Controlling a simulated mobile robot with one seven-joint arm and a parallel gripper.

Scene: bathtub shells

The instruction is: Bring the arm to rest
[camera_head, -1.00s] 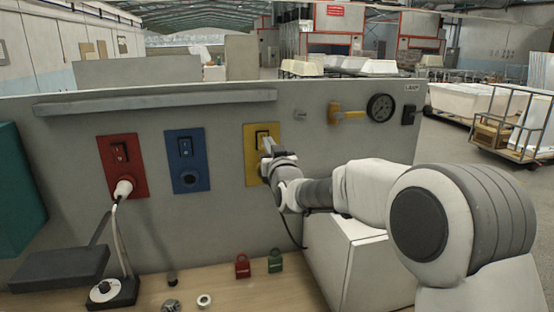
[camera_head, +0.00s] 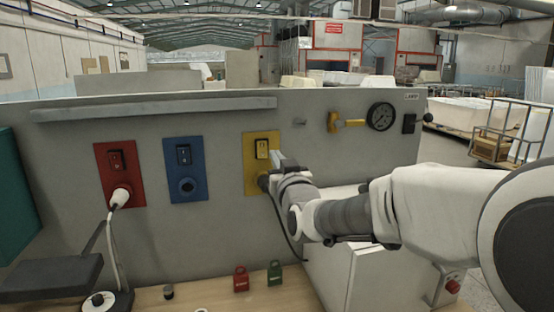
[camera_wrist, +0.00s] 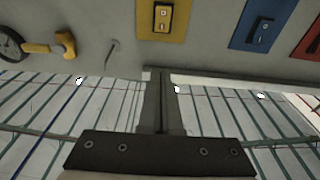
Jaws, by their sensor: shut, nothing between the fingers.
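My gripper (camera_head: 276,157) is shut and empty. In the head view it is in front of the grey panel (camera_head: 225,225), at the right edge of the yellow switch plate (camera_head: 253,180). In the wrist view my gripper (camera_wrist: 161,75) points toward the panel's edge, and the yellow plate (camera_wrist: 150,22) lies beyond its tips. I see a gap between the fingertips and the plate there. My arm reaches in from the right of the head view.
Red (camera_head: 241,279) and green (camera_head: 274,274) padlocks stand on the wooden bench (camera_head: 215,301).

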